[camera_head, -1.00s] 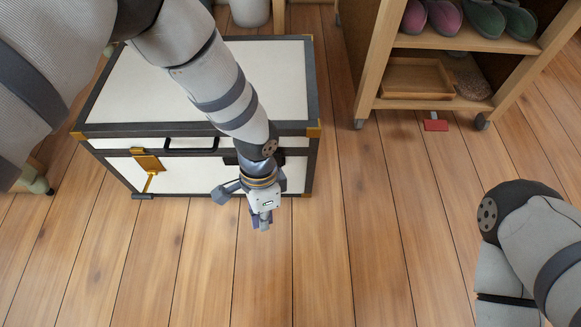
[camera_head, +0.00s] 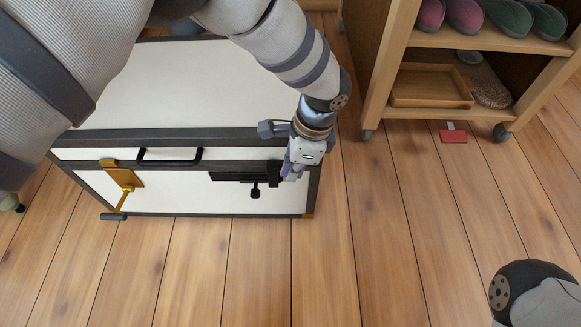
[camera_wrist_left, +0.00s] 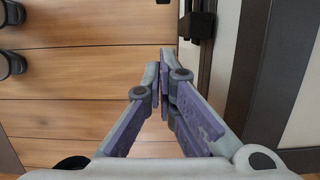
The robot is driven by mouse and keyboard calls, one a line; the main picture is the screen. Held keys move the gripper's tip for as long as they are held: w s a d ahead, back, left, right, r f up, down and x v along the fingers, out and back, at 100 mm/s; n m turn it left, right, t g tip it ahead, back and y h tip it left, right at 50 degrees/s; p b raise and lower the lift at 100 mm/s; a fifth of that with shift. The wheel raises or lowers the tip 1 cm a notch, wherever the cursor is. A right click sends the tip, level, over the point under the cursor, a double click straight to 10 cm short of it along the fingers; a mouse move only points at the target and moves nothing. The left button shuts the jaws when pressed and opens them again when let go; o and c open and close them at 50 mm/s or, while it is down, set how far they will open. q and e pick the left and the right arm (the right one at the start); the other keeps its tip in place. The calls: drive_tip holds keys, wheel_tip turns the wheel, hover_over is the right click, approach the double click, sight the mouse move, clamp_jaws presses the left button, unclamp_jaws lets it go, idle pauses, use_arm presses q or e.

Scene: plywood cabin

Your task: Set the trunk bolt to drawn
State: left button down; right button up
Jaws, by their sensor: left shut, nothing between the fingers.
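The white trunk (camera_head: 215,95) with dark edging stands in front of me. Its black bolt (camera_head: 238,177) lies along the right half of the front face, with a small knob (camera_head: 255,191) hanging below the bar and a black block (camera_head: 273,173) at its right end. My left gripper (camera_head: 290,173) is shut and empty, at the right end of the bolt; whether it touches the block I cannot tell. In the left wrist view its fingertips (camera_wrist_left: 167,62) are together, with a black fitting (camera_wrist_left: 198,22) beyond them. My right gripper is out of view.
A brass hasp (camera_head: 122,175) and black handle (camera_head: 170,156) are on the trunk front. A wooden shelf on wheels (camera_head: 385,75) with slippers and a tray (camera_head: 430,86) stands right; a red object (camera_head: 453,135) lies beneath. The floor in front is clear.

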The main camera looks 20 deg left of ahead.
sight(252, 194)
use_arm(q)
drive_tip(key=s+a+f+b, duration=0.1)
drive_tip(key=a+f+b, duration=0.1)
drive_tip(key=a+f, duration=0.2)
drive_tip(key=x, duration=0.3)
drive_tip(key=shift+a+f, duration=0.1)
drive_tip(key=a+p, duration=0.1)
drive_tip(key=s+a+p, duration=0.1)
drive_tip(key=a, duration=0.1)
drive_tip(key=shift+a+r, duration=0.2)
drive_tip(key=shift+a, duration=0.05)
drive_tip(key=shift+s+a+f, duration=0.1)
drive_tip(key=shift+s+a, duration=0.1)
drive_tip(key=shift+a, duration=0.2)
drive_tip(key=shift+f, duration=0.1)
